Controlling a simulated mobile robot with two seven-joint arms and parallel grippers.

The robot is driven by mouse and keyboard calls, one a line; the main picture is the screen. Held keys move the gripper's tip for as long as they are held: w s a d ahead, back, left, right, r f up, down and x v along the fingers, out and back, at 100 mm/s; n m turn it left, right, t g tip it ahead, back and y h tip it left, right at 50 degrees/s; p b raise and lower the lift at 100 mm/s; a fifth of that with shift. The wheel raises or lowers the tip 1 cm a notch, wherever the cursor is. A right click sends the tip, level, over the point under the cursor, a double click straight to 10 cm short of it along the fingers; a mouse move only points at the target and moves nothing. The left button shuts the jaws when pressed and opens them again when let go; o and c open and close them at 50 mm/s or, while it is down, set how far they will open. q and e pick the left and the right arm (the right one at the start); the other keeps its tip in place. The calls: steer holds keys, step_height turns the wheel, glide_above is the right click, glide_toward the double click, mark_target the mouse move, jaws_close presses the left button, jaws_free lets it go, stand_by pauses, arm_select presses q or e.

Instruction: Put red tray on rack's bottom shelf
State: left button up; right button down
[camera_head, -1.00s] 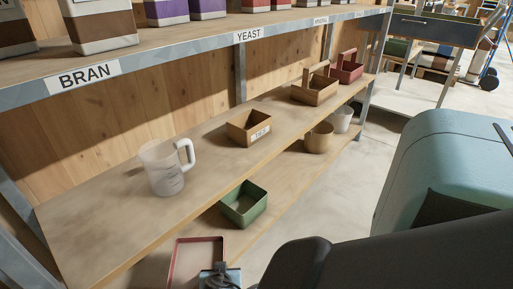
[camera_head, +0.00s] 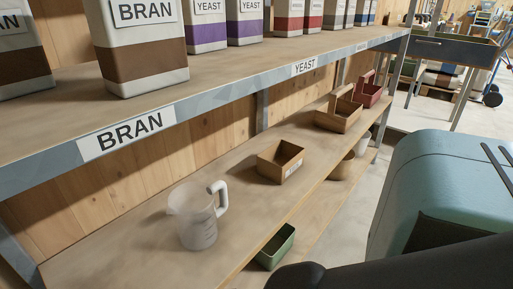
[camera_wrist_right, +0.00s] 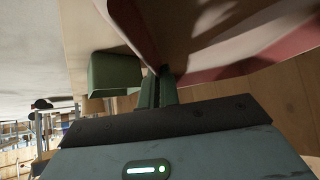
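The red tray (camera_wrist_right: 240,70) fills the upper right of the right wrist view, close to the camera. My right gripper (camera_wrist_right: 158,88) has its fingers together on the edge of the tray's wall. The tray and this gripper are out of the head view. The rack's bottom shelf (camera_head: 316,226) shows as a narrow strip under the middle shelf (camera_head: 125,255); its near end is hidden or out of frame. My left gripper is in neither view.
A green box (camera_head: 275,247) sits on the bottom shelf; it also shows beside the tray in the right wrist view (camera_wrist_right: 115,72). A clear jug (camera_head: 195,220) and a wooden box (camera_head: 280,161) stand on the middle shelf.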

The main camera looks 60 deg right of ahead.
steer(key=shift+w+f+b, duration=0.15)
steer(key=shift+f+b, duration=2.5)
steer(key=shift+f, duration=2.3)
steer(key=shift+f, duration=0.1)
steer(key=shift+f, duration=0.15)
steer(key=c, duration=1.6)
jaws_free()
steer(key=shift+c, duration=0.2)
steer(key=shift+a+r, duration=0.1)
steer(key=shift+r, duration=0.3)
steer(key=p+v, duration=0.5)
steer(key=v, duration=0.6)
steer(key=shift+s+a+r, duration=0.15)
steer(key=shift+s+a, duration=0.05)
steer(key=shift+s, duration=0.1)
